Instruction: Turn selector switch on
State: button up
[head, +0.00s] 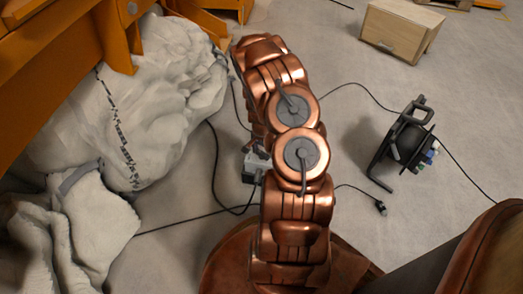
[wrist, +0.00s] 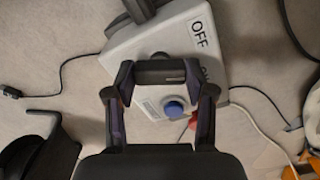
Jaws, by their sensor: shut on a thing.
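In the wrist view, a pale grey control box (wrist: 222,68) carries a large OFF label (wrist: 201,32) and a second label partly covered by my gripper. A blue round button (wrist: 174,108) shows on its face, between my finger links. My gripper (wrist: 159,72) is over the box with its fingertips brought together. They are shut on the selector switch, whose knob is mostly hidden by the fingertips; its turned position cannot be told. In the head view, the box (head: 251,175) lies on the floor left of my arm, which hides much of it and my gripper.
Black cables run across the floor around the box. A black cable reel (head: 408,143) and a wooden drawer box (head: 400,32) stand to the right. White sacks (head: 165,95) and an orange frame (head: 50,45) fill the left.

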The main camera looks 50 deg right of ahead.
aim_at(262, 153)
jog(key=m, duration=0.3)
jog(key=shift+m, duration=0.3)
jog(key=shift+s+m+p, duration=0.1)
jog(key=shift+m+p, duration=0.2)
jog(key=shift+m, duration=1.5)
jog(key=o, duration=1.2)
jog(key=shift+c, duration=0.2)
notch_tip(262, 153, up, 12)
